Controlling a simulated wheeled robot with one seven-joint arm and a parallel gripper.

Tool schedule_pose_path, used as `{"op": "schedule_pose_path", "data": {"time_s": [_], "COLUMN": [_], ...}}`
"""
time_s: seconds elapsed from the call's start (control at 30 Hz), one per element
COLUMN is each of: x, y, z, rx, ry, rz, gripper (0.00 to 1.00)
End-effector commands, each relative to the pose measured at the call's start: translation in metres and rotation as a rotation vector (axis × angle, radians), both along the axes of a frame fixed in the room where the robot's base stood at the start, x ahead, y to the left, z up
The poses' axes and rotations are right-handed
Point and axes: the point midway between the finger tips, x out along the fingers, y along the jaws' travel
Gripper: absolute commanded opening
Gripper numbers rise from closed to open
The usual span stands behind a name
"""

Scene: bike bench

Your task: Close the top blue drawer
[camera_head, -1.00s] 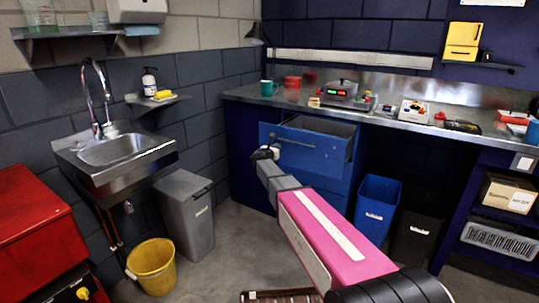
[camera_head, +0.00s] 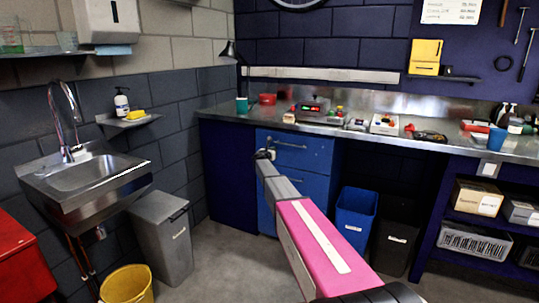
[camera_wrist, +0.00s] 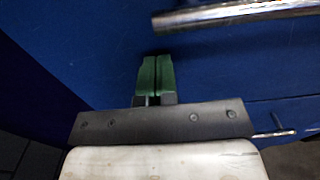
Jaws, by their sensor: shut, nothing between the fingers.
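The top blue drawer (camera_head: 309,150) is under the metal workbench, and its front looks flush with the blue cabinet. Its bar handle (camera_head: 290,145) runs across the front. My gripper (camera_head: 264,153) is at the left part of the drawer front. In the wrist view my gripper (camera_wrist: 155,75) has its green fingertips together, empty, facing the blue front (camera_wrist: 100,60). The metal handle (camera_wrist: 235,13) shows above and to the right of the fingertips, apart from them. Whether the fingertips touch the front I cannot tell.
The workbench top (camera_head: 350,131) holds several tools and devices. A blue bin (camera_head: 356,213) stands right of the cabinet. A sink (camera_head: 85,175), a grey bin (camera_head: 163,235) and a yellow bucket (camera_head: 127,284) are at left. Grey floor (camera_head: 225,260) is clear before the cabinet.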

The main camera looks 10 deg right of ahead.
Motion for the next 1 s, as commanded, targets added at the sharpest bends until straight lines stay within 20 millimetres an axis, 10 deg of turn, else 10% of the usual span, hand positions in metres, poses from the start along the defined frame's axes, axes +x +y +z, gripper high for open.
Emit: {"op": "schedule_pose_path", "data": {"time_s": [0.67, 1.0], "x": [0.013, -0.015], "y": [-0.008, 0.007], "z": [0.001, 0.001], "rx": [-0.001, -0.001], "ry": [-0.002, -0.001], "rz": [0.000, 0.000], "gripper": [0.00, 0.00]}}
